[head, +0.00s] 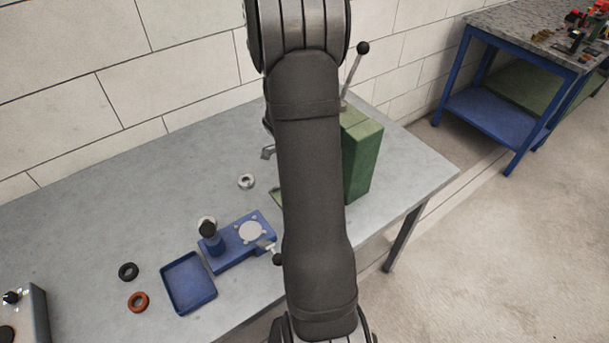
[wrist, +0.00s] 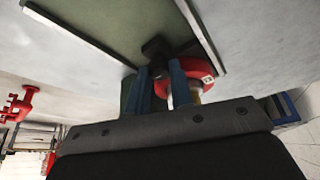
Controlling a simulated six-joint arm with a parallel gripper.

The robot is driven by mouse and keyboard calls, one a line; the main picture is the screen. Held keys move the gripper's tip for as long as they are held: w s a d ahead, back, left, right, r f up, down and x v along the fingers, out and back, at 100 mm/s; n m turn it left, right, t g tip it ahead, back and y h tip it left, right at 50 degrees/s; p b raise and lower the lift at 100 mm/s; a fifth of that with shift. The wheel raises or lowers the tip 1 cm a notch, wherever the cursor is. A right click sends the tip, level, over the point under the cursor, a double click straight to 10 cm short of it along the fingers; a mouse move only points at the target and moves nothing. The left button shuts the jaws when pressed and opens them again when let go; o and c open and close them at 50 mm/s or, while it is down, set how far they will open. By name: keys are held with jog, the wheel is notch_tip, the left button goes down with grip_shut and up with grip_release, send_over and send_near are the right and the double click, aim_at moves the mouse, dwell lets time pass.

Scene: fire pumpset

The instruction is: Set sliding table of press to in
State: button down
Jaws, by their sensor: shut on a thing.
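The press is a green block (head: 362,158) at the right end of the grey table in the head view, with a lever topped by a black ball (head: 362,48). My arm hides part of it, and its sliding table is not clearly visible there. In the wrist view, my gripper (wrist: 161,68) has two blue fingers shut on a dark knob or handle (wrist: 155,46). The knob is at the edge of a green surface with dark strips (wrist: 120,25), which looks like the sliding table. A red round part (wrist: 193,76) is right behind the fingers. My gripper is hidden in the head view.
On the grey table (head: 110,190) are a blue fixture (head: 240,250), a blue tray (head: 187,300), a metal ring (head: 246,181), a black ring (head: 128,271) and a red ring (head: 138,301). A blue-framed bench (head: 500,110) stands at the right. Floor between them is clear.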

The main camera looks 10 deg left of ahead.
jog(key=shift+w+d+r, duration=0.1)
jog(key=shift+w+d, duration=0.45)
jog(key=c, duration=1.5)
grip_release()
jog(key=shift+c, duration=0.2)
jog(key=v, duration=1.7)
jog(key=shift+r, duration=0.15)
jog(key=x, duration=1.7)
jog(key=shift+s+f, duration=0.1)
jog(key=shift+f, duration=0.15)
